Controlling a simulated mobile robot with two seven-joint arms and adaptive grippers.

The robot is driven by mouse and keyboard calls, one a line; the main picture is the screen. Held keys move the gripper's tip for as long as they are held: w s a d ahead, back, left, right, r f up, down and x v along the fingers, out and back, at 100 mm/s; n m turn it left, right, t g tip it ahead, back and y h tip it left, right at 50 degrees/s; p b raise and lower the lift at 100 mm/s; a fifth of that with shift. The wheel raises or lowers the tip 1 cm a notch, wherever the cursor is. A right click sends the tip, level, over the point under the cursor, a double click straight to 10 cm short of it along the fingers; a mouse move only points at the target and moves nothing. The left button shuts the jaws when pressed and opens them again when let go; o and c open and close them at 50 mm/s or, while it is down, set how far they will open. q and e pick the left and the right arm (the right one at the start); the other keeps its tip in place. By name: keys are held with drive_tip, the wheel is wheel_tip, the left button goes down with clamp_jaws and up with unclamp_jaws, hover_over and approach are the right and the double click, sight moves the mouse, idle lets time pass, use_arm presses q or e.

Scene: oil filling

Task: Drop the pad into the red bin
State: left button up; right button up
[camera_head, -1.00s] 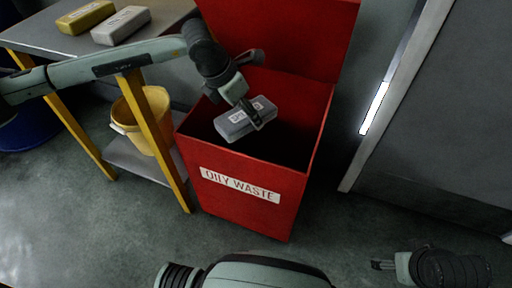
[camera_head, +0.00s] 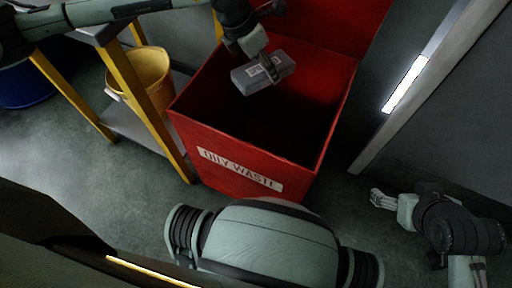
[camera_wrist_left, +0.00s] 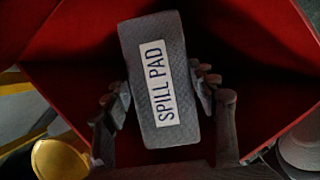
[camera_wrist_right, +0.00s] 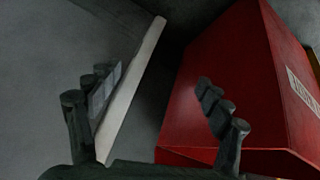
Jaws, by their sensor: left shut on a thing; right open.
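The grey pad (camera_head: 262,74) is a padded block with a white label. In the left wrist view the pad (camera_wrist_left: 158,80) reads "SPILL PAD". My left gripper (camera_head: 268,66) is shut on the pad across its sides and holds it over the mouth of the red bin. The red bin (camera_head: 240,165) stands with its lid up and an "OILY WASTE" label on its front. Its dark inside shows below the pad. My right gripper (camera_head: 382,199) is open and empty, low at the right, apart from the bin. In the right wrist view the red bin (camera_wrist_right: 225,75) is beyond its fingers.
A table with yellow legs (camera_head: 152,100) stands left of the bin, with a yellow bucket (camera_head: 150,68) on its lower shelf. A blue drum (camera_head: 28,84) is at the far left. A grey panel with a lit strip (camera_head: 405,85) is at the right.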

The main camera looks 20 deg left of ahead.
use_arm(q)
drive_tip(key=shift+f+b, duration=0.45)
drive_tip(key=shift+f, duration=0.7)
use_arm(e)
drive_tip(key=w+a+r+t+y, duration=0.1)
drive_tip(key=w+a+r+t, duration=0.2)
drive_tip(key=w+a, duration=0.1)
drive_tip(key=shift+w+a+n+y, duration=0.25)
drive_tip(key=shift+w+n+y, duration=0.05)
drive_tip(key=shift+w, duration=0.25)
use_arm(q)
drive_tip(key=o, duration=1.2)
drive_tip(key=shift+r, duration=0.1)
drive_tip(key=v, duration=1.2)
